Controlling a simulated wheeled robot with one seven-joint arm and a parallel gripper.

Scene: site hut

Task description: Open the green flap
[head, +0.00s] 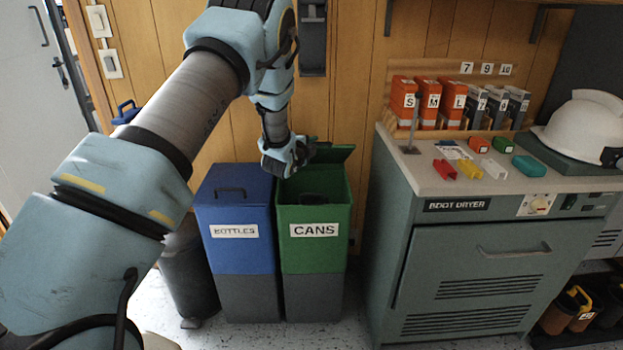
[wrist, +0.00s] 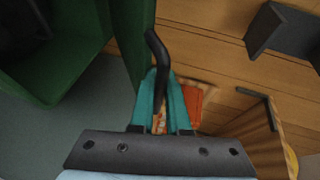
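The green bin marked CANS (head: 315,232) stands beside a blue bin, its top open. The green flap (head: 333,153) is raised at the back of the opening, tilted up. In the wrist view the flap (wrist: 132,45) shows nearly edge-on, next to the bin's green rim (wrist: 75,70). My gripper (head: 288,163) is at the flap's left side, above the bin. In the wrist view my teal fingers (wrist: 163,90) close around the flap's black handle (wrist: 157,48). The handle is hidden behind my gripper in the head view.
The blue BOTTLES bin (head: 237,253) has its lid down, left of the green bin. The boot dryer (head: 465,270) stands to the right, with boxes and a white helmet (head: 585,128) on top. The wooden wall is close behind the bins.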

